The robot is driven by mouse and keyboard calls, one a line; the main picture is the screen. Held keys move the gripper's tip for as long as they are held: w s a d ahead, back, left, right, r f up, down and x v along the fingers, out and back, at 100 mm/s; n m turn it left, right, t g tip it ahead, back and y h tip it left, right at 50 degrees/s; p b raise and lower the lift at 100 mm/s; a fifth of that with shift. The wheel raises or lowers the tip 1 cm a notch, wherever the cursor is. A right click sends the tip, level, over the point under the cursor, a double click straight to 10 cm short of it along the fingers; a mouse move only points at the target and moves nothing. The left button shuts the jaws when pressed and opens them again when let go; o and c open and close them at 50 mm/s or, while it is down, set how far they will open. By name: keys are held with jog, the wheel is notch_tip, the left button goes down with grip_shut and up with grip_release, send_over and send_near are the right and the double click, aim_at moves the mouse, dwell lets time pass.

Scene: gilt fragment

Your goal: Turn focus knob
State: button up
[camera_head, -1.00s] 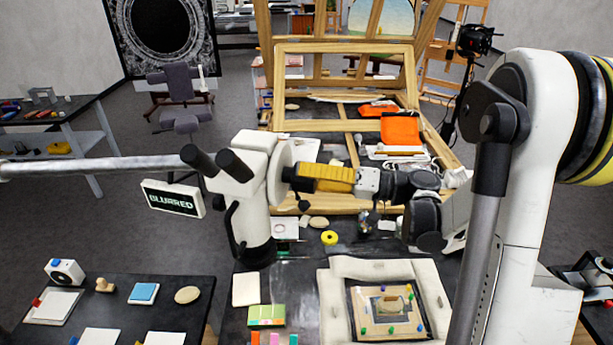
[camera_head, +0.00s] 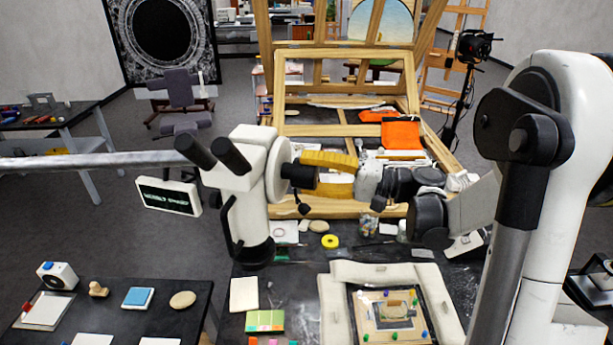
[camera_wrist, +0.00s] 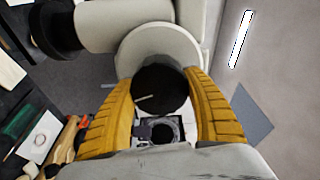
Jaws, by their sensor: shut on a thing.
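My gripper (camera_head: 318,176) has yellow ribbed fingers, one above and one below, closed around the knob from the right. In the wrist view the dark knob (camera_wrist: 160,90) sits between the two fingers, in front of the white housing; the finger pads' contact is partly hidden. A small sign (camera_head: 169,197) left of the microscope shows two words, too small to read surely.
A padded frame (camera_head: 340,310) holding a small gilt piece lies on the bench below my arm. A yellow tape roll (camera_head: 330,241) and jars lie behind it. A wooden easel (camera_head: 292,100) stands at the back. A side table (camera_head: 190,300) is at front left.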

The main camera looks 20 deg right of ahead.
dwell(0.5)
jog(key=o, duration=1.2)
jog(key=shift+d, duration=0.1)
jog(key=v, duration=1.2)
dwell(0.5)
